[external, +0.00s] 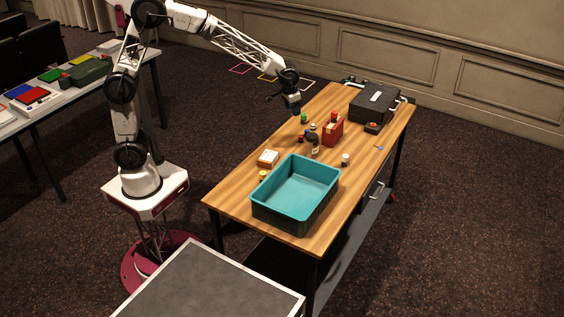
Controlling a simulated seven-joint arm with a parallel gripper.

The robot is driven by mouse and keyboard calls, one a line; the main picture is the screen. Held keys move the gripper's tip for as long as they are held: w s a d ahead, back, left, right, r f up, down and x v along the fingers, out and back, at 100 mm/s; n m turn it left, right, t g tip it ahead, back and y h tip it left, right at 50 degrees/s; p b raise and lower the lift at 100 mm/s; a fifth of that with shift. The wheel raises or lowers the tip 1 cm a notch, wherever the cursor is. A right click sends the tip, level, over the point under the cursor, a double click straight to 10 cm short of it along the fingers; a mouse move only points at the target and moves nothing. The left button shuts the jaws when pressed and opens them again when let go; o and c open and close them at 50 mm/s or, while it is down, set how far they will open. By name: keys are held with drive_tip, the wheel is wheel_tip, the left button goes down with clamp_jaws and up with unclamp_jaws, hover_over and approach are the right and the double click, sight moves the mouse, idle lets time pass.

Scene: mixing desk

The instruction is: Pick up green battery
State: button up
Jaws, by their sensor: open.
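A small green upright object (304,118), which looks like the green battery, stands on the wooden table; it is too small here to make out details. My gripper (296,113) points down from the end of my arm, just left of the green object in the picture. It is open, with nothing visible in it. The fingertips are small and dark, so I cannot tell their exact height or whether they touch anything.
A teal bin (296,192) stands at the table's near end. A dark bottle (313,146), a red box (333,132), a white-topped small jar (345,160) and an orange-white box (268,158) stand around mid-table. A black case (373,103) fills the far end.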

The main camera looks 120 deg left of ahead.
drive_tip(key=s+a+f+n, duration=0.1)
drive_tip(key=a+f, duration=0.2)
drive_tip(key=a, duration=0.4)
drive_tip(key=s+a+f+n, duration=0.1)
drive_tip(key=s+a+f, duration=0.1)
drive_tip(key=a+f, duration=0.35)
drive_tip(key=n, duration=0.2)
hover_over(304, 114)
drive_tip(key=shift+g, duration=0.4)
drive_tip(key=f, duration=0.5)
drive_tip(key=shift+d+f, duration=0.1)
drive_tip(key=shift+d, duration=0.2)
drive_tip(key=shift+f, duration=0.1)
drive_tip(key=shift+a+f, duration=0.1)
drive_tip(key=shift+f, duration=1.1)
drive_tip(key=shift+f, duration=0.15)
drive_tip(key=shift+a+f, duration=0.15)
drive_tip(key=shift+f, duration=1.1)
drive_tip(key=shift+a+f, duration=0.15)
drive_tip(key=shift+f, duration=1.05)
drive_tip(key=shift+c, duration=0.3)
